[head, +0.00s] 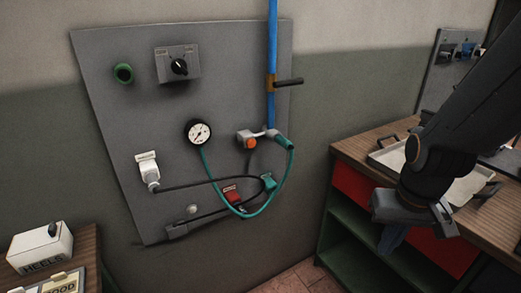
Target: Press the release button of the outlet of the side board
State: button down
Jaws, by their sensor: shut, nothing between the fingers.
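A large grey board (140,100) hangs on the wall at the left and middle. On its right side an outlet fitting (268,134) has a round orange button (250,143) on its left end and a teal hose end on its right. The button faces out and nothing covers it. My gripper (396,234) is shut and empty at the right, in front of the workbench, well apart from the board. A second, smaller board (437,73) is on the wall at the far right, partly behind my arm.
A blue pipe (272,45) with a dark lever (289,82) runs above the fitting. A gauge (198,132), teal hose (263,207), black cable and red part (232,194) are nearby. A workbench (349,149) with a tray (388,157) stands right; a "HEELS" box (40,248) sits lower left.

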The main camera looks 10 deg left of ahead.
aim_at(251, 143)
jog(key=k, duration=0.55)
jog(key=u, duration=0.75)
jog(key=i, duration=0.5)
